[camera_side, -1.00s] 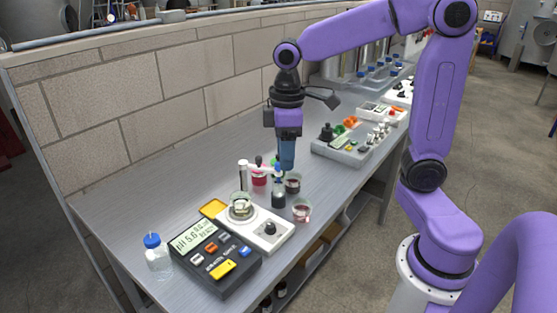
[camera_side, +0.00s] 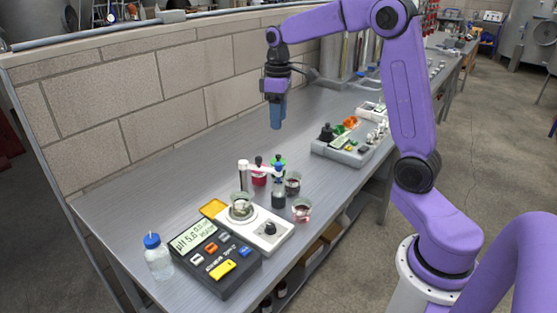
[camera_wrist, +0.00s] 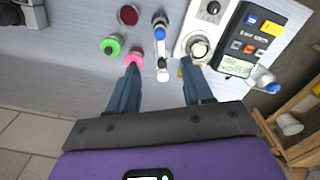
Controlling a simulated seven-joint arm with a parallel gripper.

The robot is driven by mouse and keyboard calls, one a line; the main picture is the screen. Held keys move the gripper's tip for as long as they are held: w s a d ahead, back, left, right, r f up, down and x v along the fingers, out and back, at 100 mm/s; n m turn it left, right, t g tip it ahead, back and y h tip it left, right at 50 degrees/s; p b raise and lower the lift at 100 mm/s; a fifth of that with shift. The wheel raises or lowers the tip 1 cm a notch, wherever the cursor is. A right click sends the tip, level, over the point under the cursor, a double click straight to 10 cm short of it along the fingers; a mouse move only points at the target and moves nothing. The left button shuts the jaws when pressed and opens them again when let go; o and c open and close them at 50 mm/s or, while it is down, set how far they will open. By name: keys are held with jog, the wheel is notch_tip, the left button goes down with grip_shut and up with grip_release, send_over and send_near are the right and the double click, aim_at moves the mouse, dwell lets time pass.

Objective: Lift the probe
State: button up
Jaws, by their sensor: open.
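The probe, with a blue top (camera_side: 279,169), hangs upright from a small holder arm on a post (camera_side: 243,176), above or in a dark vial (camera_side: 278,199); its lower end is hidden. In the wrist view its blue top (camera_wrist: 159,33) shows beyond my fingertips. My gripper (camera_side: 277,124) is empty, well above the bench and behind the probe, apart from it. In the wrist view my gripper (camera_wrist: 160,68) has its two blue fingers spread wide, nothing between them. The pH meter (camera_side: 215,258) stands at the front.
A stirrer (camera_side: 268,235) bearing a beaker (camera_side: 240,207) stands by the post. Cups of red liquid (camera_side: 301,209) and pink- and green-capped bottles (camera_wrist: 112,45) crowd the probe. A capped bottle (camera_side: 157,258) is at left. A grey tray (camera_side: 342,150) lies behind; a block wall (camera_side: 170,100) borders the bench.

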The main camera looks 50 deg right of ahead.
aim_at(279, 163)
notch_tip(279, 163, down, 14)
jog(key=shift+f, duration=0.1)
dwell(0.4)
